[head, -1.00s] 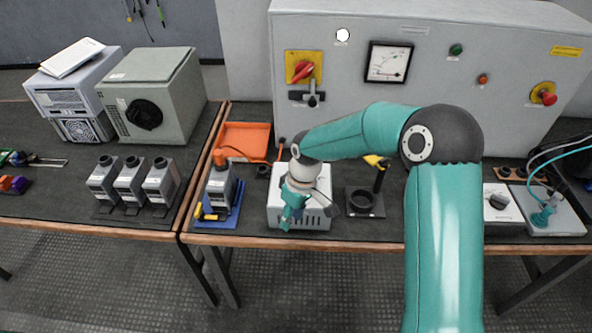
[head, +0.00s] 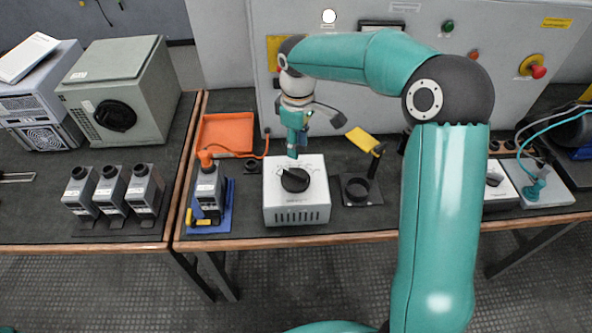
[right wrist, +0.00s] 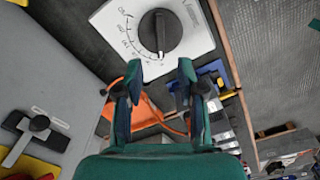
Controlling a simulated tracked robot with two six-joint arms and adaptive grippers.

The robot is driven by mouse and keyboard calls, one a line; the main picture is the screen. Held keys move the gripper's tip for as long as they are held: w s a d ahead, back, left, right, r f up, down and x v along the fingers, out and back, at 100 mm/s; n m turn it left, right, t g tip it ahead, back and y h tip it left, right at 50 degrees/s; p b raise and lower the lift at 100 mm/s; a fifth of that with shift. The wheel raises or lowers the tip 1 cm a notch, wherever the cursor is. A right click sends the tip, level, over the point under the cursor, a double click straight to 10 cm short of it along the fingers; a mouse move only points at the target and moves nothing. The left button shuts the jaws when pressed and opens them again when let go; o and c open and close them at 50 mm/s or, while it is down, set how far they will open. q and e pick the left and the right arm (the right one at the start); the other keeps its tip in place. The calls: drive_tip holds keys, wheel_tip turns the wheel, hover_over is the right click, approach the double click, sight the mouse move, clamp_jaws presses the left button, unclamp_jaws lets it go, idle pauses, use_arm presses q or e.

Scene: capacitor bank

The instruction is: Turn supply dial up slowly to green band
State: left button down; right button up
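The supply box (head: 297,208) is white, with a black round dial (head: 295,180) on its top. In the right wrist view the dial (right wrist: 160,33) has a white pointer line aimed towards my fingers, with scale marks beside it. My right gripper (head: 293,155) is just behind the dial in the head view, fingers down. In the right wrist view its two fingers (right wrist: 160,72) are apart with nothing between them, and the dial lies beyond the tips. The panel meter (head: 382,24) shows only its top edge; my arm hides its face and needle. My left gripper is not in view.
An orange tray (head: 225,132) and a blue stand with a grey capacitor (head: 208,185) are left of the box. A black ring stand with a yellow flag (head: 361,140) is to its right. The grey cabinet (head: 230,60) rises behind.

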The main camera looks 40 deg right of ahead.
sight(298, 174)
wheel_tip(298, 174, down, 11)
drive_tip(key=shift+r+p, duration=0.1)
drive_tip(key=shift+p, duration=0.3)
clamp_jaws()
